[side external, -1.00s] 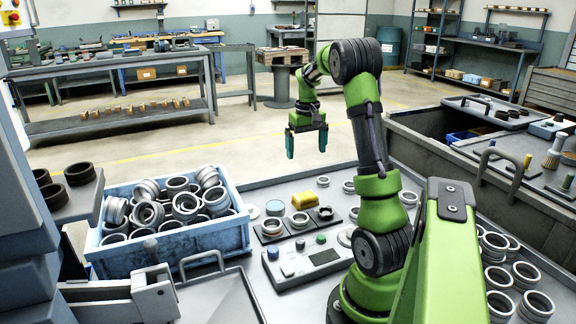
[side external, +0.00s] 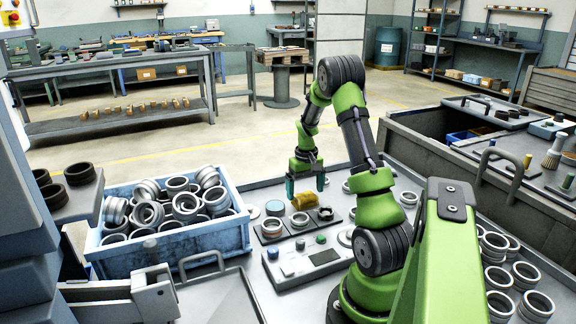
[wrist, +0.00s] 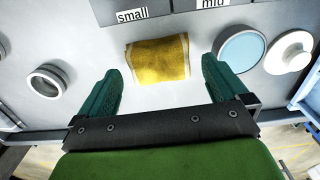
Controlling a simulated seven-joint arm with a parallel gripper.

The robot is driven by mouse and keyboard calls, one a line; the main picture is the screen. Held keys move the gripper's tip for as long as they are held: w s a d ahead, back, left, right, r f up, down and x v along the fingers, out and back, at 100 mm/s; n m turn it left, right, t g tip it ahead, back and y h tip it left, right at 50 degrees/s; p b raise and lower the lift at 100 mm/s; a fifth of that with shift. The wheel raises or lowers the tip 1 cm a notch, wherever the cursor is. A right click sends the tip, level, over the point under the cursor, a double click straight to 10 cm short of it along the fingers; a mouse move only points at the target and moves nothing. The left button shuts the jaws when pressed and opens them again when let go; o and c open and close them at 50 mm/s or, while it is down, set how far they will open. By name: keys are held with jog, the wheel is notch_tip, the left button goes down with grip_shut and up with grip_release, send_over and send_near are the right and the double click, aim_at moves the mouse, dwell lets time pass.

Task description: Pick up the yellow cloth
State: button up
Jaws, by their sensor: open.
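The yellow cloth (side external: 305,201) lies on the grey work surface, just behind the dark ring trays. In the wrist view the cloth (wrist: 158,59) is a flat, slightly crumpled piece with pale edges, beyond and between my two teal fingers. My gripper (side external: 306,187) is open and empty, pointing down above the cloth; it also shows in the wrist view (wrist: 161,80). The fingers stand apart, one to each side of the cloth's width, and do not appear to touch it.
A blue disc (wrist: 241,50) lies right of the cloth, with a white round piece (wrist: 288,52) beyond it. A metal ring (wrist: 47,81) is at left. Labels "small" (wrist: 132,15) and "mid" sit ahead. A blue crate of rings (side external: 170,245) and a control box (side external: 308,262) are nearby.

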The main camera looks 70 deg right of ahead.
aim_at(305, 194)
jog(key=shift+f, duration=1.45)
jog(key=c, duration=0.8)
jog(key=shift+o, duration=0.2)
notch_tip(305, 194, up, 10)
jog(key=shift+r, duration=0.1)
jog(key=o, duration=0.5)
jog(key=c, duration=0.4)
jog(key=w+a, duration=0.2)
jog(key=w+a+f, duration=0.1)
jog(key=w+a, duration=0.1)
jog(key=w, duration=0.1)
jog(key=w+a, duration=0.2)
jog(key=a, duration=0.1)
jog(key=shift+w+f, duration=0.15)
jog(key=shift+f, duration=2.85)
